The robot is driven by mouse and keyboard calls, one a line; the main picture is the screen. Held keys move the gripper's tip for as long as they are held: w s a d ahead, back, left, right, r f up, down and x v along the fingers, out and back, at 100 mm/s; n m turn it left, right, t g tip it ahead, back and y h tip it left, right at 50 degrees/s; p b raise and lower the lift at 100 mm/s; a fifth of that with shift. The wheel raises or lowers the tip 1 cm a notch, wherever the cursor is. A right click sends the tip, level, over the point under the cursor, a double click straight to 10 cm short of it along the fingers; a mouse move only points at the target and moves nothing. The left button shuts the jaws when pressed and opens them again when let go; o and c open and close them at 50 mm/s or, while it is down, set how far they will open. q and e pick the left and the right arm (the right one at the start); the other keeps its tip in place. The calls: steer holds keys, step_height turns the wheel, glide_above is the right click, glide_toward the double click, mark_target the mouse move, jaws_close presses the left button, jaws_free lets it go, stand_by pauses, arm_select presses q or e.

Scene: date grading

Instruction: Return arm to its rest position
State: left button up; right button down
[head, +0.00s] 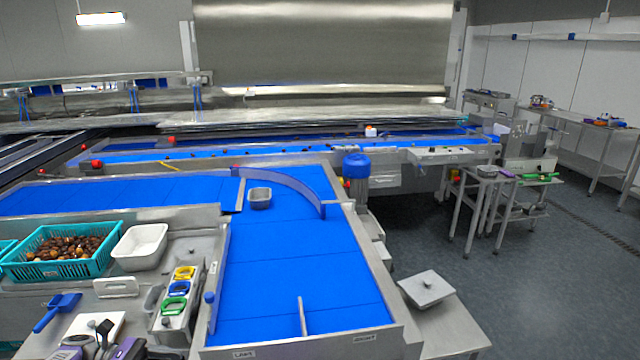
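My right gripper is not in view. A teal crate (108,262) of brown dates (62,248) stands at the left, beside an empty-looking white tub (140,247). A small grey tray (259,198) sits on the blue belt (290,270).
A steel rail (392,310) edges the belt, and a curved blue guide (290,182) crosses it. A blue scoop (58,312) and a holder with yellow, blue and green rings (176,290) lie near the bottom left. Open floor lies beyond.

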arm_select(q)
steer(key=s+d+f+m+y, duration=0.1)
steer(key=d+f+y, duration=0.1)
steer(key=d+f, duration=0.45)
steer(key=s+d+f+y, duration=0.1)
steer(key=d+f+y, duration=0.25)
steer(key=f, duration=0.65)
steer(key=s+d+f+m+y, duration=0.1)
steer(key=d+f+y, duration=0.1)
steer(key=d+f, duration=0.5)
steer(key=s+d+f+m+t+y, duration=0.1)
steer(key=s+d+f+m+y, duration=0.2)
steer(key=s+f+m, duration=0.2)
steer(key=s+d+f+m+y, duration=0.3)
steer(key=s+f+m, duration=0.3)
steer(key=s, duration=0.4)
steer(key=shift+m+t, duration=0.4)
steer(key=shift+m, duration=0.4)
steer(key=shift+w, duration=0.1)
